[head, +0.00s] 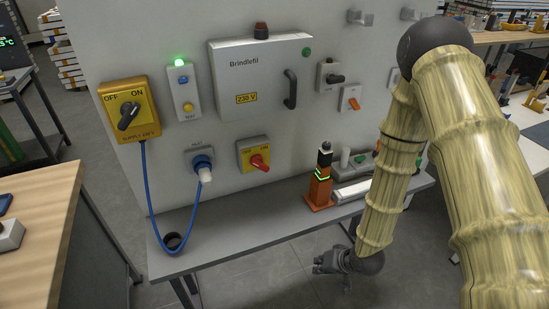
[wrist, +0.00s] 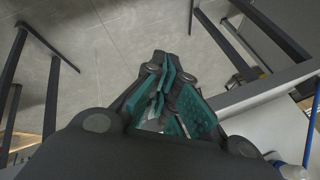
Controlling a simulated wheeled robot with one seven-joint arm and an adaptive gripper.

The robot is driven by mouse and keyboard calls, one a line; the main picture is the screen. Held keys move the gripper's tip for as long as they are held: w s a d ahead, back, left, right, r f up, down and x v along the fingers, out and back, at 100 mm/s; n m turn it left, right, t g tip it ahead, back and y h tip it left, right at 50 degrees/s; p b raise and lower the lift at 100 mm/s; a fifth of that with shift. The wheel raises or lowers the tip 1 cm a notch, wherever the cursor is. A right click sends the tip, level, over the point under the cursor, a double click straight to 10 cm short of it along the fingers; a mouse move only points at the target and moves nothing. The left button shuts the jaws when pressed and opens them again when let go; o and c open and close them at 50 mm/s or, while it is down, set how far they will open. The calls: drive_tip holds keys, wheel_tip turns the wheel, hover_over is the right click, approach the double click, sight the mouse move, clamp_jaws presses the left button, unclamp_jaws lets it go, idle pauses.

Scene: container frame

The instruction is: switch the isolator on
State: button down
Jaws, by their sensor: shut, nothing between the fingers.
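Two rotary switches on the panel look like isolators. A yellow supply box (head: 146,124) at the left is marked OFF and ON. Its black knob (head: 128,115) slants from lower left to upper right. A grey-edged yellow switch (head: 246,147) with a red handle (head: 260,162) sits lower, near the middle. Its handle slants down to the right, and its marking is too small to read. My gripper (head: 328,263) hangs low in front of the bench edge, well right of and below both. The wrist view shows its green-padded fingers (wrist: 170,85) shut and empty, over the floor.
A grey bench shelf (head: 235,228) runs below the panel. A blue cable (head: 147,195) loops from the supply box to a plug (head: 203,168). An orange tester (head: 319,185) stands on the shelf. A grey cabinet (head: 262,75) with a handle is above. Floor in front is clear.

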sight(259, 163)
drive_tip(key=w+a+r+n+t+y, duration=0.1)
drive_tip(key=w+r+y, duration=0.1)
drive_tip(key=w+r, duration=0.9)
drive_tip(key=w+a+r+n+t+y+p, duration=0.1)
drive_tip(key=w+a+r+y, duration=0.1)
drive_tip(key=w+r, duration=0.9)
wheel_tip(259, 163, up, 8)
drive_tip(key=shift+w+a+r+y, duration=0.15)
drive_tip(key=shift+w+y, duration=0.15)
drive_tip(key=shift+y, duration=0.3)
drive_tip(key=shift+a, duration=0.1)
drive_tip(key=s+f+p+x, duration=0.1)
drive_tip(key=p+x, duration=0.3)
drive_tip(key=x, duration=0.8)
drive_tip(key=shift+s+a+f, duration=0.45)
drive_tip(key=shift+s+a, duration=0.05)
drive_tip(key=shift+a, duration=0.05)
